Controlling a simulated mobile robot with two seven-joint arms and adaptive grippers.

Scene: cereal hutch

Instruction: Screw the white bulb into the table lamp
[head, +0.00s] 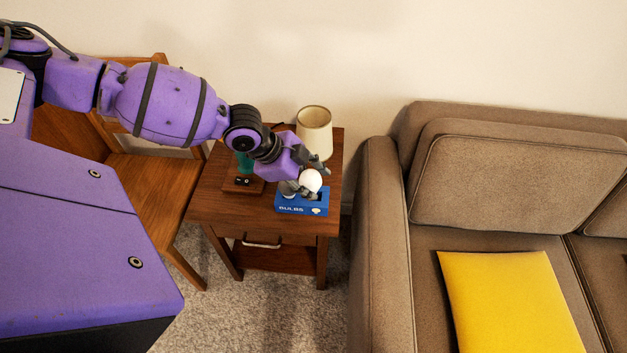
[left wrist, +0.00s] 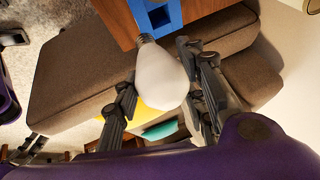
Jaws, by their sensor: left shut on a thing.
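The white bulb (head: 311,180) is between the fingers of my left gripper (head: 308,184), just above the blue bulb box in the head view. In the left wrist view the bulb (left wrist: 160,72) sits between the two fingers of my left gripper (left wrist: 160,92), its metal screw end pointing toward the top of the picture. The gripper is shut on it.
The blue bulb box (head: 290,208) is at the table's front right. A cream lampshade (head: 315,130) stands at the back of the wooden side table (head: 235,218). A wooden chair (head: 155,178) is left, a brown sofa (head: 380,230) with a yellow cushion (head: 505,300) right.

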